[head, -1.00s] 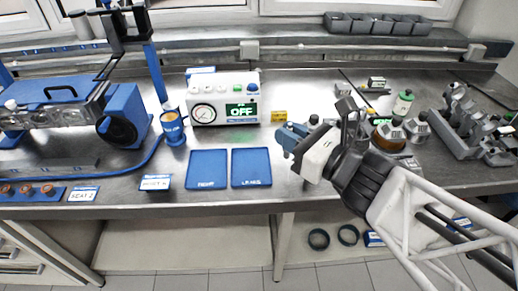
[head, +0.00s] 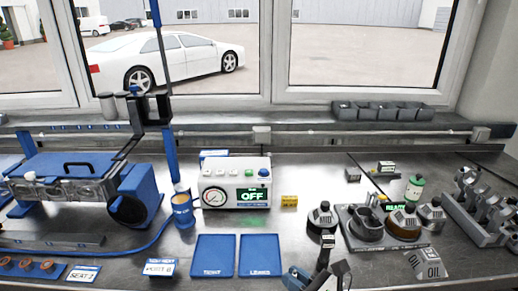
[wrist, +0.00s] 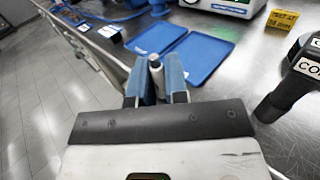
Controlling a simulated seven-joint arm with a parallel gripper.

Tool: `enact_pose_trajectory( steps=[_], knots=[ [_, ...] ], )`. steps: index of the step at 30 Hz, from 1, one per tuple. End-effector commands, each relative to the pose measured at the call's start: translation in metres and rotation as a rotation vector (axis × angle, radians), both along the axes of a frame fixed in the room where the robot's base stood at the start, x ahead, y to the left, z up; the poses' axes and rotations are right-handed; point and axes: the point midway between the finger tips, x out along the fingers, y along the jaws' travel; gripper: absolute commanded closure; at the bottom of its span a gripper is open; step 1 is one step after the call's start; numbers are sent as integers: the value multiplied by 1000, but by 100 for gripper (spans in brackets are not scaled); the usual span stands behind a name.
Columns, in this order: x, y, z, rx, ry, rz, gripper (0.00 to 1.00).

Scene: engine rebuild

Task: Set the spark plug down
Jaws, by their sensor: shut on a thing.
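My gripper (head: 296,277) is at the bottom edge of the head view, to the right of the blue trays. In the wrist view my gripper (wrist: 154,80) is shut on the spark plug (wrist: 156,68), a slim pale piece between the two blue fingers. Its lower part is hidden by the gripper. In the head view I cannot make the plug out. The left tray (head: 213,256), which appears to read "TIGHT", and the "LEAKS" tray (head: 260,256) look empty. In the wrist view they lie beyond the fingertips.
A tester box (head: 235,184) with a display reading "OFF" stands behind the trays. A blue cup (head: 184,212) is left of it, and a small yellow sign (head: 289,201) is right. Bare bench surrounds the trays.

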Motion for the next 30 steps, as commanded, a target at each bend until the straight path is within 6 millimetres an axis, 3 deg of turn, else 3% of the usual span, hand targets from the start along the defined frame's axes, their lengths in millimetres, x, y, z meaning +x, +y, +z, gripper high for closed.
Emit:
enact_pose_trajectory(
  steps=[14, 30],
  knots=[
    [7, 2, 0, 1, -1, 1, 100],
    [79, 22, -8, 1, 2, 2, 100]
  ],
)
